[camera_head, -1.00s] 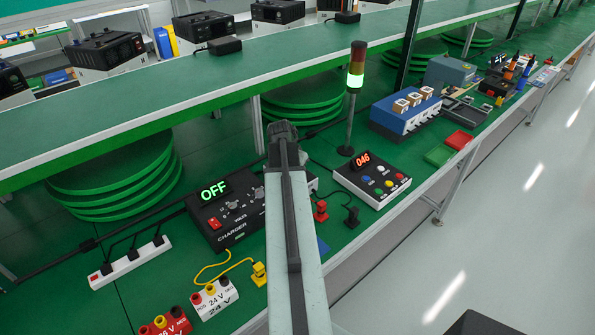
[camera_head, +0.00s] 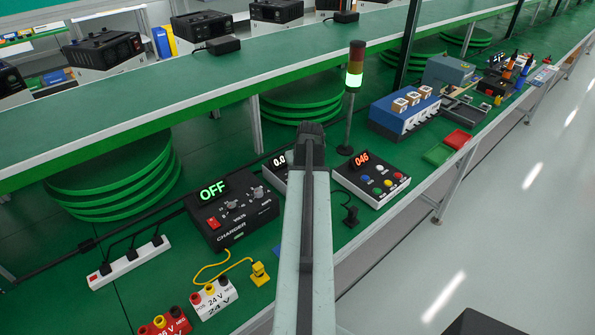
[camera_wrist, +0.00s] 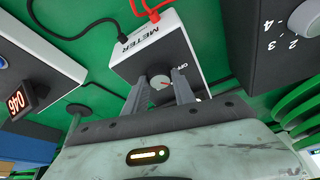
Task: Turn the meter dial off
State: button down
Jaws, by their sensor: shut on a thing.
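The meter (camera_wrist: 150,45) is a white box with a dark face in the wrist view, with a METER label and an OFF mark beside its dial. The round grey dial (camera_wrist: 160,81) has a small red mark. My gripper (camera_wrist: 159,86) has a finger on either side of the dial and is shut on it. In the head view my arm hides most of the meter (camera_head: 269,178); part of its display shows, reading "0.0" as far as it is visible. My gripper is hidden behind the arm there.
The black charger (camera_head: 232,207), its display reading OFF, stands left of the meter. A button box (camera_head: 371,178) showing 046 stands to the right, with a signal lamp (camera_head: 355,75) behind. A yellow plug (camera_head: 260,273) and battery blocks (camera_head: 214,298) lie in front. Red leads (camera_wrist: 152,10) run from the meter.

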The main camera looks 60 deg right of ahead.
jog(key=n+y, duration=0.1)
jog(key=n, duration=0.3)
jog(key=shift+s+d+y, duration=0.15)
jog(key=shift+y, duration=0.25)
jog(key=shift+n+t+y, duration=0.3)
jog(key=shift+n+y, duration=0.3)
jog(key=shift+n, duration=1.3)
jog(key=c, duration=1)
grip_release()
jog(key=shift+c, duration=0.2)
jog(key=p+v, duration=0.7)
jog(key=v, duration=0.1)
